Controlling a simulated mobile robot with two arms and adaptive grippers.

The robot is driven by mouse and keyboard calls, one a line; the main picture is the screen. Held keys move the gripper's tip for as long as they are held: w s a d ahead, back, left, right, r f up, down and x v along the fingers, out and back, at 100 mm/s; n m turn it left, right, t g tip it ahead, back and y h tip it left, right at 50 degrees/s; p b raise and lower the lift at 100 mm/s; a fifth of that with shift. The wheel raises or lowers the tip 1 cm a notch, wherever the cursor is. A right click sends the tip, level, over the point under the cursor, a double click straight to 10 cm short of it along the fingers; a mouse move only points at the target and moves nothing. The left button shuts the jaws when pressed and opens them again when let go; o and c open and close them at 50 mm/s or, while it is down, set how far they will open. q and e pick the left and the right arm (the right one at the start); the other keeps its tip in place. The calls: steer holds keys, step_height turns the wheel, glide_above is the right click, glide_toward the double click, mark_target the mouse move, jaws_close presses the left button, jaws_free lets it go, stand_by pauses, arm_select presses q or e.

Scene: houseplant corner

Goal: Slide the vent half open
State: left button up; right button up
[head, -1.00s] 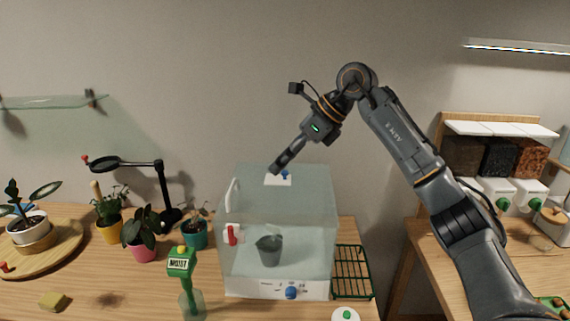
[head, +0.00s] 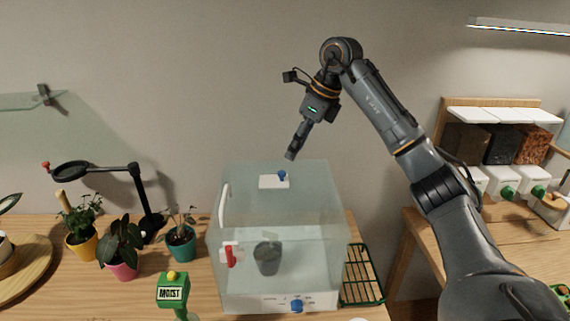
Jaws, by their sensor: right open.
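The vent is a white plate (head: 268,182) on the top of a clear glass box (head: 315,215), with a small blue knob (head: 282,175) near its right end. My right gripper (head: 291,155) hangs above the box, just above and slightly right of the knob in the picture, apart from it. It is open and holds nothing; its fingers overlap in this view. Whether the vent plate covers an opening is too small to tell. My left gripper is not in view.
The box has a white handle (head: 224,204), a red latch (head: 230,256) and a blue dial (head: 297,306); a dark pot (head: 267,258) stands inside. Potted plants and a magnifier lamp (head: 139,190) stand left. A green rack (head: 362,275) lies right.

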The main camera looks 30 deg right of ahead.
mark_target(283, 172)
steer(key=x, duration=0.4)
steer(key=shift+w+p, duration=0.3)
steer(key=x, duration=0.2)
steer(key=shift+a+f+p, duration=0.1)
steer(key=shift+f+p, duration=0.2)
steer(key=shift+f, duration=0.1)
steer(key=shift+w+f, duration=0.15)
steer(key=shift+f, duration=0.1)
steer(key=c, duration=0.6)
jaws_close()
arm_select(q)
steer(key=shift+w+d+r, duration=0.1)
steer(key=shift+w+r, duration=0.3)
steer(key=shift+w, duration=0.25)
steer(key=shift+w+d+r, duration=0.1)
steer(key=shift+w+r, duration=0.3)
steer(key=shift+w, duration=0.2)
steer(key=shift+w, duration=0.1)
